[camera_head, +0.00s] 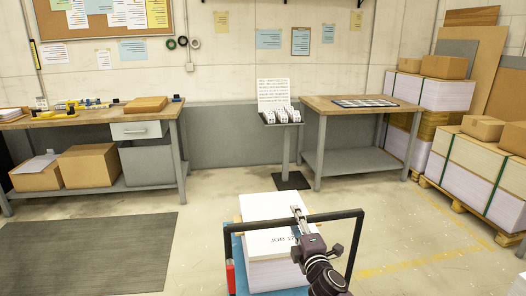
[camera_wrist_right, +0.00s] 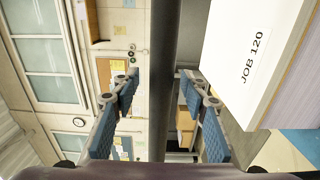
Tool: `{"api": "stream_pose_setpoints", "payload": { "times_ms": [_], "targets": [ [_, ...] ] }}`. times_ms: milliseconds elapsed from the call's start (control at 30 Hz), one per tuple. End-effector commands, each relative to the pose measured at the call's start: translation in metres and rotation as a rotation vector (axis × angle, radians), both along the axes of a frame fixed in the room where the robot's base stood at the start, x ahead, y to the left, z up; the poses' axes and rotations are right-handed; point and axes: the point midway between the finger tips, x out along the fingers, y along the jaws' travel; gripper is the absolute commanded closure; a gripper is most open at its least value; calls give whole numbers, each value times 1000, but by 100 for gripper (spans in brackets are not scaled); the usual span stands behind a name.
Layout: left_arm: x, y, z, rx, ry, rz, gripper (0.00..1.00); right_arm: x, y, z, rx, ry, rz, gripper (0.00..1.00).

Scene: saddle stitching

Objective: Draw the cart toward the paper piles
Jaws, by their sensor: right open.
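The cart has a black handle frame (camera_head: 338,216) and a blue deck (camera_head: 237,250). It stands at the bottom centre of the head view, carrying a white paper stack (camera_head: 270,206) marked JOB 120. My right gripper (camera_head: 299,222) is at the handle's top bar and partly covers the stack's label. In the right wrist view the handle bar (camera_wrist_right: 165,120) runs between the two open blue-padded fingers (camera_wrist_right: 160,80), with gaps beside it. Strapped paper piles (camera_head: 470,163) stand on pallets at the right. My left gripper is not in view.
A workbench (camera_head: 150,113) with boxes below stands at the back left. Another table (camera_head: 320,106) and a small stand (camera_head: 285,150) are at the back centre. A grey mat (camera_head: 85,255) lies at left. Yellow-lined floor (camera_head: 400,235) between cart and piles is clear.

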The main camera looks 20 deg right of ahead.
Motion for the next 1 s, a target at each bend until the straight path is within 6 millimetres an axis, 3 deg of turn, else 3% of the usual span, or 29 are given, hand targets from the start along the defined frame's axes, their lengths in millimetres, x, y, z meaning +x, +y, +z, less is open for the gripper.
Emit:
{"api": "stream_pose_setpoints", "payload": {
  "times_ms": [333,1000],
  "targets": [
    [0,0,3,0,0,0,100,-8,1,-1,2,4,-2,59],
    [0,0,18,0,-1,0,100,-105,24,-2,3,4,-3,59]
  ]
}}
